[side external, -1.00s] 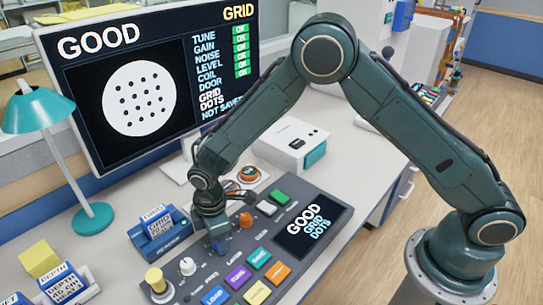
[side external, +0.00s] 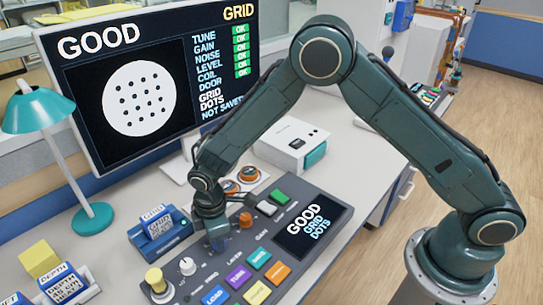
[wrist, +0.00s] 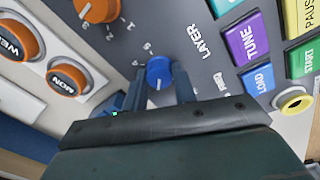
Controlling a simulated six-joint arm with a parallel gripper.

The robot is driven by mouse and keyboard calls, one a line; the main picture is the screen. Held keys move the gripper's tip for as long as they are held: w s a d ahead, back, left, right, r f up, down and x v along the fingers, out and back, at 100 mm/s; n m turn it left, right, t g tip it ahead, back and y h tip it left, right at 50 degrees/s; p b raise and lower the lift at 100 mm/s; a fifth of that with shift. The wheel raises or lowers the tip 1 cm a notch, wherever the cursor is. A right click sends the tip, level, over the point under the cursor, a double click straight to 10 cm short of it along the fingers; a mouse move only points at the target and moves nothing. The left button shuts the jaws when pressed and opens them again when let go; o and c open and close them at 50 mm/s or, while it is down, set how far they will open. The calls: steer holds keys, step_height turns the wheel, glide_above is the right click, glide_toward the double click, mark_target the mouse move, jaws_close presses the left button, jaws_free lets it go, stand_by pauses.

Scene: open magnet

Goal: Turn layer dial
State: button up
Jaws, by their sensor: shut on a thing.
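The layer dial (wrist: 158,72) is a blue round knob beside the LAYER label in the wrist view. Its numbered scale is partly visible. My gripper (wrist: 160,82) has one finger on each side of the dial and is shut on it. In the side external view my gripper (side external: 217,238) points down at the console (side external: 205,262) and mostly hides the dial. The large monitor (side external: 125,90) reads GOOD and GRID, with a disc of dark dots and NOT SAVED. The small console screen (side external: 312,232) reads GOOD, GRID, DOTS.
An orange knob (wrist: 98,8) sits close to the dial. Coloured keys, including purple TUNE (wrist: 248,40) and blue LOAD (wrist: 258,79), lie nearby. Two orange buttons (wrist: 66,78) are on a white plate. A blue card holder (side external: 160,240) stands left of the gripper.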

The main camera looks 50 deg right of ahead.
steer(key=m, duration=0.4)
steer(key=shift+m, duration=0.3)
steer(key=m, duration=0.4)
steer(key=shift+w, duration=0.1)
steer(key=shift+m, duration=0.4)
steer(key=o, duration=1)
step_height(320, 180, up, 14)
steer(key=shift+a, duration=0.25)
